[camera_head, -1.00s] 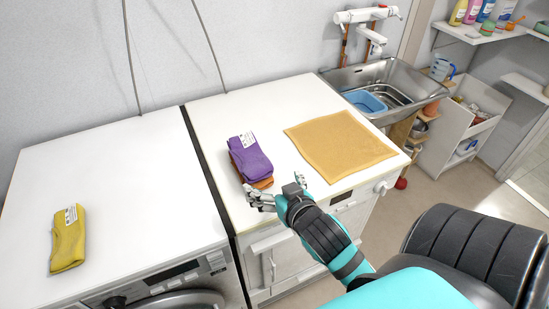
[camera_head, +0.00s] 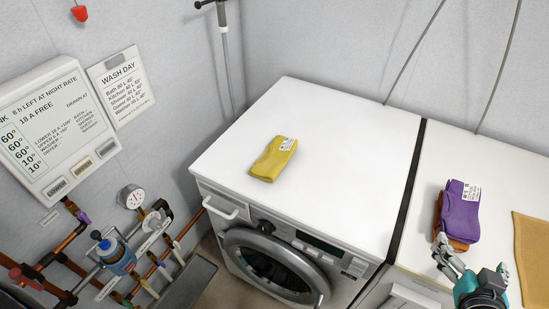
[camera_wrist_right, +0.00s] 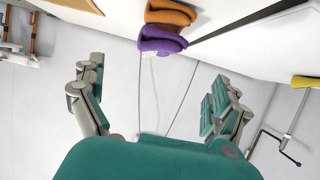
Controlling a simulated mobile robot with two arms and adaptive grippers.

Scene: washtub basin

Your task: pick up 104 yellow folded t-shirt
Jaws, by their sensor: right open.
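The yellow folded t-shirt (camera_head: 273,159) lies flat on the white top of the washing machine, with a white label at its upper right corner. It also shows at the right edge of the right wrist view (camera_wrist_right: 304,82). My right gripper (camera_head: 472,262) is at the lower right of the head view, in front of the purple and orange folded stack and well to the right of the yellow t-shirt. In the right wrist view its fingers (camera_wrist_right: 155,95) are spread apart with nothing between them. My left gripper is not in view.
A purple folded cloth (camera_head: 460,210) lies on an orange one (camera_head: 437,217) on the neighbouring white top. A tan mat (camera_head: 533,262) is at the right edge. A dark gap (camera_head: 407,205) separates the two tops. The washing machine top (camera_head: 330,130) is otherwise clear.

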